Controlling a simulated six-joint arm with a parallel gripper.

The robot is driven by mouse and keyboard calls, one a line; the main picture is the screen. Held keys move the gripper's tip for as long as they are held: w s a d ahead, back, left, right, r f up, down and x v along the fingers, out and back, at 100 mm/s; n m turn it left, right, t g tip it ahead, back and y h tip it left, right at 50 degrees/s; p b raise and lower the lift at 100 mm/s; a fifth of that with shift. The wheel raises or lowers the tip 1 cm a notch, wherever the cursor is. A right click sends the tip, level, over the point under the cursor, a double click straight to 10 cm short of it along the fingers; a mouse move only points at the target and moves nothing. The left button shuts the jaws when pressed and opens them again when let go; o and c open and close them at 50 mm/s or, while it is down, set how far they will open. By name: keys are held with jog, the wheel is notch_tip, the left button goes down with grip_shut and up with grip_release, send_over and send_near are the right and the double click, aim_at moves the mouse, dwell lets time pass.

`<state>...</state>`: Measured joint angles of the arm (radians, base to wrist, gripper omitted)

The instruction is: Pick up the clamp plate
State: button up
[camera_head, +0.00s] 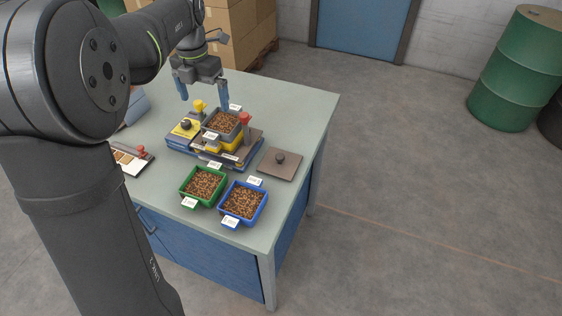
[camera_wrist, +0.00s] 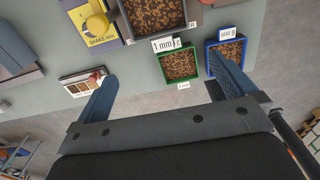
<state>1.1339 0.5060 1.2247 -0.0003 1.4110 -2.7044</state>
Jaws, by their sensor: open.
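The clamp plate (camera_head: 280,163) appears to be the flat grey-brown square plate with a dark knob in its middle. It lies flat on the table near the right edge, to the right of the sieve shaker (camera_head: 187,127). My gripper (camera_head: 204,100) is open and empty. It hangs above the far side of the shaker, behind and to the left of the plate and apart from it. Its two blue fingers also show in the wrist view (camera_wrist: 163,72).
A grey box of brown granules (camera_head: 222,122) sits on the shaker, beside a red-topped post (camera_head: 244,120). A green bin (camera_head: 203,186) and a blue bin (camera_head: 243,203) of granules stand in front of the plate. A sample card (camera_head: 130,160) lies at left.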

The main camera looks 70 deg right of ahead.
jog(key=c, duration=1.1)
jog(key=n, duration=3.3)
send_over(280, 156)
jog(key=d, duration=0.1)
jog(key=f, duration=1.3)
jog(key=shift+s+f, duration=0.1)
jog(key=shift+s, duration=0.15)
jog(key=shift+w+a+f, duration=0.1)
jog(key=shift+a+f, duration=0.05)
jog(key=shift+f, duration=0.75)
jog(key=shift+w+a+f, duration=0.1)
jog(key=shift+a+f, duration=0.05)
jog(key=shift+f, duration=0.75)
jog(key=shift+w+a+f, duration=0.1)
jog(key=shift+a+f, duration=0.05)
jog(key=shift+f, duration=0.75)
